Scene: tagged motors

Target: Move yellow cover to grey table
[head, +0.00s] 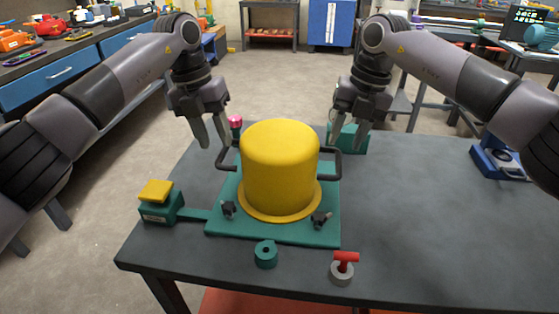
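The yellow cover (280,168) is a domed cylinder with a flange and a dark handle on each side. It stands upright on a teal base plate (270,231) on the grey table (420,215). My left gripper (212,142) is open and empty, above and left of the cover, close to its left handle (228,160). My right gripper (347,145) hangs above the right handle (332,163). Its fingers are apart and it seems empty. What lies behind the cover is hidden.
A teal box with a yellow top (157,199) sits at the left. A teal ring (265,254) and a red-handled grey part (344,267) lie in front. A blue device (495,160) is at the right edge. The table's right half is mostly clear.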

